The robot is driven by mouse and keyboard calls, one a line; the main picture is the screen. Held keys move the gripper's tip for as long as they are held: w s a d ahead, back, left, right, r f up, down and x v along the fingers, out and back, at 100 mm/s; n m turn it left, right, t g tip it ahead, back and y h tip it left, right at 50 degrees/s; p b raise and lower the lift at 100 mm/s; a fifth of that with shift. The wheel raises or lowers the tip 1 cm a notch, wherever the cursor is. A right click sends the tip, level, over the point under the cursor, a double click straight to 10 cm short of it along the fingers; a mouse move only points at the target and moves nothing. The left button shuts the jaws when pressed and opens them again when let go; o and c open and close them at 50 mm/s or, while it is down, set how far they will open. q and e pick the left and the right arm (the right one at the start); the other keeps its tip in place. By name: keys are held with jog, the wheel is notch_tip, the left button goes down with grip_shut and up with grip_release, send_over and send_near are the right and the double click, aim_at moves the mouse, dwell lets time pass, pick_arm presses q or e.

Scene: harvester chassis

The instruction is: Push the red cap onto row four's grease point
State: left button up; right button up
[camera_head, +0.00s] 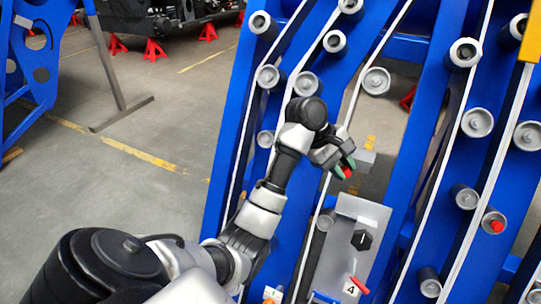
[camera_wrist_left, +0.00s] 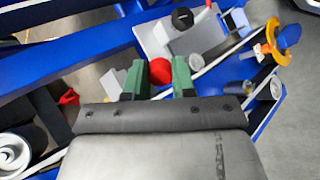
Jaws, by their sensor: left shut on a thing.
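The red cap (camera_head: 347,172) is between the green fingertips of my left gripper (camera_head: 345,167), held in the air above the lower grey plate. In the left wrist view the red cap (camera_wrist_left: 160,71) sits between the two green fingertips (camera_wrist_left: 160,80), which are shut on it. A white tag marked 4 (camera_head: 350,288) is at the bottom of the grey plate (camera_head: 343,218), with a black hexagonal knob (camera_head: 362,240) above it. I cannot make out row four's grease point. My right gripper is not in view.
Blue frame beams with white belts and several grey rollers (camera_head: 376,81) surround the arm. Another red cap-like piece (camera_head: 495,224) is on a roller at right. A small red piece (camera_head: 359,285) is beside the 4 tag. Open floor (camera_head: 150,120) lies to the left.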

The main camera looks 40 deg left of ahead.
pick_arm(q)
jog(key=s+a+f+n+t+y+b, duration=0.1)
jog(key=a+f+n+t+y, duration=0.1)
jog(key=a, duration=0.4)
jog(key=s+a+f+n+t+y+b, duration=0.1)
jog(key=a+f+n+t+y+b, duration=0.1)
jog(key=a+n, duration=0.4)
jog(key=s+a+f+n+t+y+b, duration=0.1)
jog(key=a+f+n+t+y, duration=0.3)
jog(key=a, duration=0.3)
jog(key=shift+s+a+n+t+y, duration=0.25)
jog(key=shift+a+n+t+y, duration=0.05)
jog(key=shift+a+t, duration=0.1)
jog(key=shift+x, duration=2.4)
jog(key=shift+a+f, duration=0.15)
